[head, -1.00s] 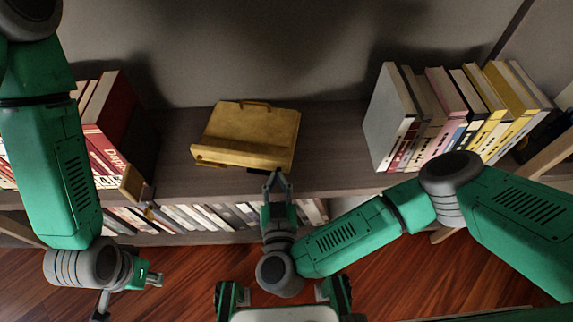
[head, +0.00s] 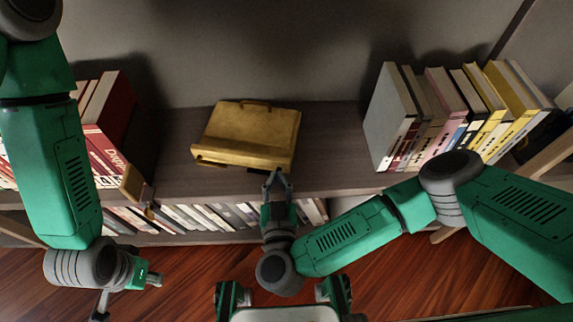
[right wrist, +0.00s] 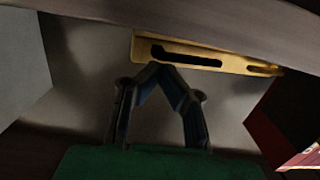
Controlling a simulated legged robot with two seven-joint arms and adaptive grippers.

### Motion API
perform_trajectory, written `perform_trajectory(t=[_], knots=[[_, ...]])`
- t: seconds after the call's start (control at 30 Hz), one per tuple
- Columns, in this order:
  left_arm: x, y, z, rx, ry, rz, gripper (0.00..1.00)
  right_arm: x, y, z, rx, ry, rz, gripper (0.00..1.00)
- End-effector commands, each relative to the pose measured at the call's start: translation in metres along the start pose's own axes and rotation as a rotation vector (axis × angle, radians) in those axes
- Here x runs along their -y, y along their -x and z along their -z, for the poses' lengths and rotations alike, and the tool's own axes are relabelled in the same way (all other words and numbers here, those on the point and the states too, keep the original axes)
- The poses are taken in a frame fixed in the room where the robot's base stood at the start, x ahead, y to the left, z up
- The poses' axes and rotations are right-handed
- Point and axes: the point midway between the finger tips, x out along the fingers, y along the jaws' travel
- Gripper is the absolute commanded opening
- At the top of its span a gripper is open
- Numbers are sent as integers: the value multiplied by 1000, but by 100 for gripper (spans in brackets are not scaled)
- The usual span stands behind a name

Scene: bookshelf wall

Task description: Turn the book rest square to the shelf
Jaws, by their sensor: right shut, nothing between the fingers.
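The yellow book rest (head: 248,135) sits on the shelf top in the middle of the head view. It is turned a little, its right end nearer the shelf's front edge than its left. In the right wrist view a slotted yellow edge of the rest (right wrist: 205,52) shows at the top. My right gripper (head: 276,174) is shut and empty, just in front of the rest's near right part; I cannot tell whether it touches. In the right wrist view its fingertips (right wrist: 165,67) meet below the yellow edge. My left gripper (head: 126,294) is open and empty, low at the left, away from the shelf.
Red and white books (head: 103,130) stand at the left of the shelf (head: 330,150). A row of grey, pink and yellow books (head: 395,115) leans at the right. Bare shelf lies on both sides of the rest. More books (head: 205,216) fill the level below.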

Motion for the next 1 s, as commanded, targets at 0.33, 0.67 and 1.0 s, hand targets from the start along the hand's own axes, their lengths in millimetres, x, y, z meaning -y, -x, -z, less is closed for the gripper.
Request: perform_trajectory(t=[0.33,0.67,1.0], knots=[[0,4,0,0,0,0,28,1,-1,2,0,-1,2,0],[0,22,1,0,0,0,28,1,25,0,0,0,1,0],[0,27,1,0,0,0,28,0,36,-4,-1,-1,1,0]])
